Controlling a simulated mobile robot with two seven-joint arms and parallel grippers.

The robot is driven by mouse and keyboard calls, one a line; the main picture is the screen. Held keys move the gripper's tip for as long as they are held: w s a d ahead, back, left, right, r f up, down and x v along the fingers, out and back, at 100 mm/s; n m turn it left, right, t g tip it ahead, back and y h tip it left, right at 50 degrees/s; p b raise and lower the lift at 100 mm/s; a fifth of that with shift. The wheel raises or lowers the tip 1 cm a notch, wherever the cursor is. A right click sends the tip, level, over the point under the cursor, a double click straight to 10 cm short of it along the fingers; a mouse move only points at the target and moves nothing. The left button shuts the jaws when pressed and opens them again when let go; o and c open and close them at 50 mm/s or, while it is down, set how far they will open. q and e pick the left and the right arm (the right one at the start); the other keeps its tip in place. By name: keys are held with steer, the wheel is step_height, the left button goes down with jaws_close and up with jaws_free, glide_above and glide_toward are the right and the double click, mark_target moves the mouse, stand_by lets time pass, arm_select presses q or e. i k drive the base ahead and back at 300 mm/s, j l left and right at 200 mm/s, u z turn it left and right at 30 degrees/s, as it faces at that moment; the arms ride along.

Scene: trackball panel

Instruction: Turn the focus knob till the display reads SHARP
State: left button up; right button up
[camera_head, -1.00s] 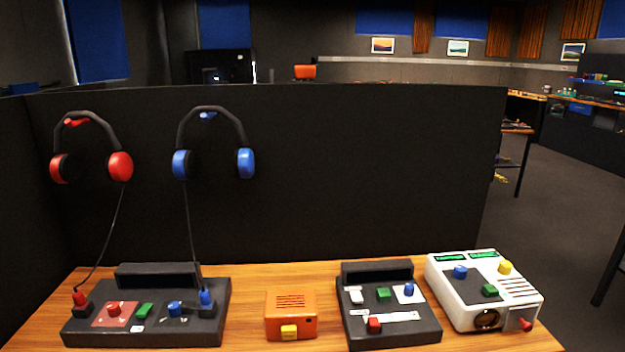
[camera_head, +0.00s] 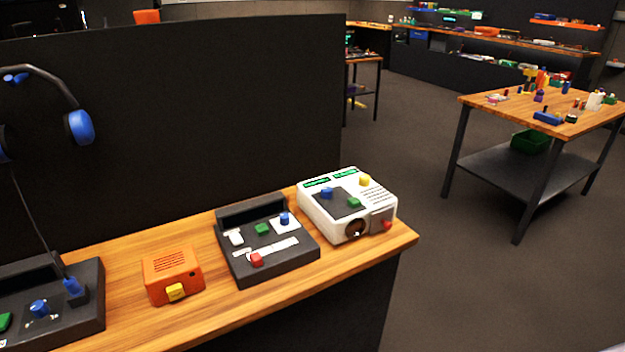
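A white projector-like box (camera_head: 330,230) stands at the right end of the wooden bench. Its top carries a blue knob (camera_head: 327,193), a green button (camera_head: 354,202) and a yellow knob (camera_head: 364,180). Two small green-lit displays (camera_head: 317,182) sit along its back edge; their text is too small to read. A dark round lens (camera_head: 357,228) and a red knob (camera_head: 387,225) are on its front. I cannot tell which knob is the focus knob. Neither of my grippers is in view.
Left of the white box are a black slider panel (camera_head: 285,265), an orange box (camera_head: 172,272) and another black panel (camera_head: 92,305). A dark partition (camera_head: 180,120) stands behind. Open floor (camera_head: 470,290) lies right of the bench, with a cluttered table (camera_head: 490,112) beyond.

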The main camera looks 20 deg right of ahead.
mark_target(326, 190)
steer(key=i+z, duration=0.1)
steer(key=z, duration=0.3)
steer(key=i+z, duration=0.1)
steer(key=z, duration=0.35)
